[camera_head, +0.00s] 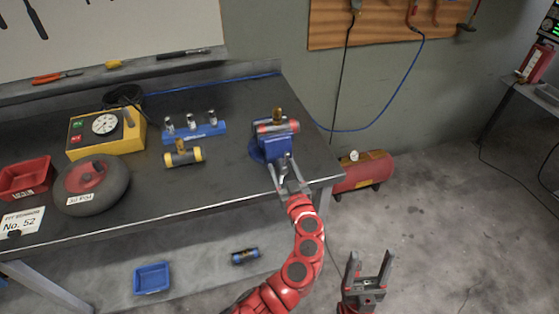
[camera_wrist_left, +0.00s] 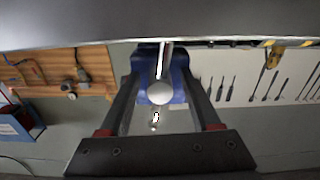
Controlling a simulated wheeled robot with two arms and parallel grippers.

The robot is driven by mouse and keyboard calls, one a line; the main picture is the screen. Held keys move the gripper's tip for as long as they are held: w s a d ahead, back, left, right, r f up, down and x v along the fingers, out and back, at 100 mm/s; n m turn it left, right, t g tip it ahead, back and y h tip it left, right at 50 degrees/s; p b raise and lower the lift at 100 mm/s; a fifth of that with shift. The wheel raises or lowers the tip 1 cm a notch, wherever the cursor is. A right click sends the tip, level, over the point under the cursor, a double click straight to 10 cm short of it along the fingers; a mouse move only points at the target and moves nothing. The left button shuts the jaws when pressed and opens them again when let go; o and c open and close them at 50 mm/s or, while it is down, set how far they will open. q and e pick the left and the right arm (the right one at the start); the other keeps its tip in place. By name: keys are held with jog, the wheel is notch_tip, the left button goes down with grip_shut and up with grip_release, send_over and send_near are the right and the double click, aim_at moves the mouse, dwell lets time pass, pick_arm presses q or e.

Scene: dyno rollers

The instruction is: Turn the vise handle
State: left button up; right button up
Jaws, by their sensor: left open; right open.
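The blue vise (camera_head: 275,147) stands at the right end of the dark workbench, with a red and grey cylinder (camera_head: 278,126) at its top. My left gripper (camera_head: 288,174) is open at the vise's near side. In the left wrist view the vise (camera_wrist_left: 178,75) lies between and beyond the open fingers. The vise handle (camera_wrist_left: 160,93), a metal bar with a round knob, shows end-on between them. I cannot tell whether the fingers touch it; it is mostly hidden in the head view. My right gripper (camera_head: 370,268) is open and empty above the floor, right of the bench.
A yellow gauge box (camera_head: 105,134), a black wheel (camera_head: 92,186), a red bin (camera_head: 27,178), a blue socket holder (camera_head: 195,132) and a yellow-ended part (camera_head: 183,157) occupy the bench. A red tank (camera_head: 365,171) stands beyond its right end. Floor at the right is open.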

pick_arm(q)
jog(key=shift+s, duration=0.1)
jog(key=shift+c, duration=0.4)
grip_shut()
